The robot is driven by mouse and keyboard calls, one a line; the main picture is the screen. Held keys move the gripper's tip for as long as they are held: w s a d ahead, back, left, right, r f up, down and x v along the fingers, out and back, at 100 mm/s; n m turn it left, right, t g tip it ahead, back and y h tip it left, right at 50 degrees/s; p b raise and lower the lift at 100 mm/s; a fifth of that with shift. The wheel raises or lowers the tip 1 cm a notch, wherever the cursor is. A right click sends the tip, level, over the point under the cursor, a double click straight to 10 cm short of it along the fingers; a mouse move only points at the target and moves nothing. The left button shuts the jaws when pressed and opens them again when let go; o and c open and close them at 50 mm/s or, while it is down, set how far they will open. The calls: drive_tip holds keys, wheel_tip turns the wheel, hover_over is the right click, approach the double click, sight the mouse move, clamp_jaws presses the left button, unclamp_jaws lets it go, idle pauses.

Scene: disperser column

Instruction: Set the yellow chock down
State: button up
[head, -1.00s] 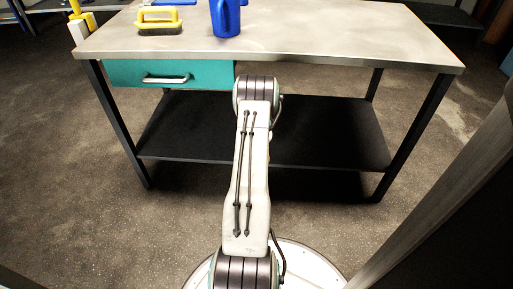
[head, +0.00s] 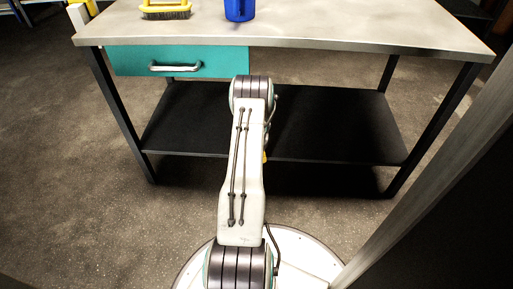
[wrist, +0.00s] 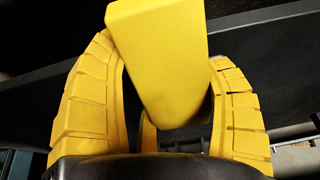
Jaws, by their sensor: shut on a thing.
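The yellow chock (wrist: 160,35) is a smooth block at the upper middle of the wrist view. My gripper (wrist: 164,75) has ribbed yellow fingers, one on each side of the chock, and is shut on it. The chock sticks out past the fingertips, and its lower end is partly hidden between the fingers. In the head view my arm hides most of the gripper. A small yellow bit shows at the arm's right edge, but I cannot tell if it is chock or finger.
A workbench (head: 330,32) with a teal drawer (head: 205,62) and a black lower shelf (head: 330,125) stands ahead. A yellow brush (head: 166,10) and a blue jug (head: 240,9) are on its top. A dark upright panel (head: 450,190) is close on the right.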

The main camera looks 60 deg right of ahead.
drive_tip(key=shift+f, duration=0.1)
idle(0.3)
drive_tip(key=shift+f, duration=0.1)
drive_tip(key=o, duration=1.2)
drive_tip(key=shift+o, duration=0.2)
